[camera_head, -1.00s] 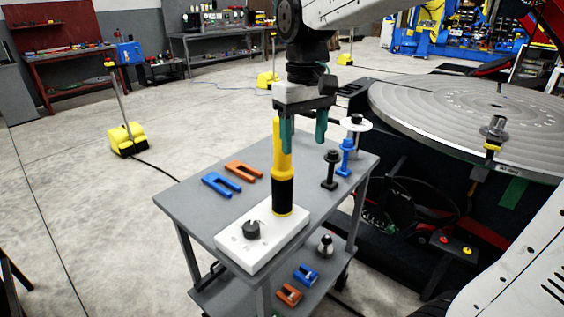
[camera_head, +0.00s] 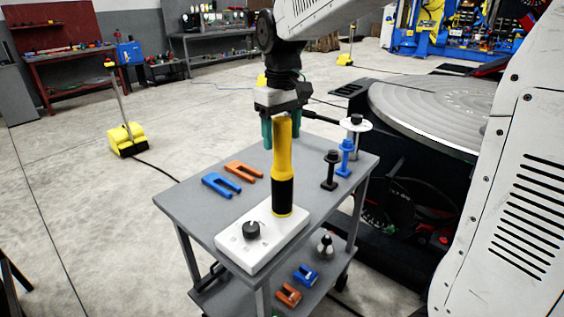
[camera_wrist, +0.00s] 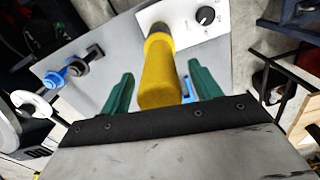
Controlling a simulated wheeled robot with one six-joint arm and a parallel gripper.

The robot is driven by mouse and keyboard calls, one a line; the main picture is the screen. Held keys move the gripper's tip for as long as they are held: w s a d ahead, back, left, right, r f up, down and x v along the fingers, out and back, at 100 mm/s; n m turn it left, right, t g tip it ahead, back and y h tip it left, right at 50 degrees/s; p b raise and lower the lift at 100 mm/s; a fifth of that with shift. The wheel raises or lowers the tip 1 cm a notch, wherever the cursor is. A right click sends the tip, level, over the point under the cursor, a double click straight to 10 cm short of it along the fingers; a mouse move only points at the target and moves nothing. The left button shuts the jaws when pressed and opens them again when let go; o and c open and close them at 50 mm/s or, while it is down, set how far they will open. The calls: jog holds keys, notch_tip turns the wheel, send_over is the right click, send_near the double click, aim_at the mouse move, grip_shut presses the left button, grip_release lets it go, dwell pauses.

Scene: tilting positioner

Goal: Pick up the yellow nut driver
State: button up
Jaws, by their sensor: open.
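The yellow nut driver (camera_head: 282,160) stands upright at the white block (camera_head: 262,235) on the grey cart, its black lower part downward. My gripper (camera_head: 281,138) is open at the height of the driver's yellow top. In the head view the driver partly covers the fingers, so the gripper seems to be behind it. In the wrist view the yellow driver (camera_wrist: 160,72) shows between the two green fingers of my gripper (camera_wrist: 160,82), with a gap on each side. I cannot tell whether any part touches it.
Blue (camera_head: 221,185) and orange (camera_head: 243,170) forked pieces lie on the cart top (camera_head: 190,200). A black bolt (camera_head: 330,170), a blue bolt (camera_head: 346,158) and a white-disc piece (camera_head: 356,124) stand at its right. A large round grey table (camera_head: 430,110) is beyond on the right.

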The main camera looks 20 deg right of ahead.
jog(key=shift+f, duration=0.1)
jog(key=shift+c, duration=0.3)
jog(key=c, duration=1.1)
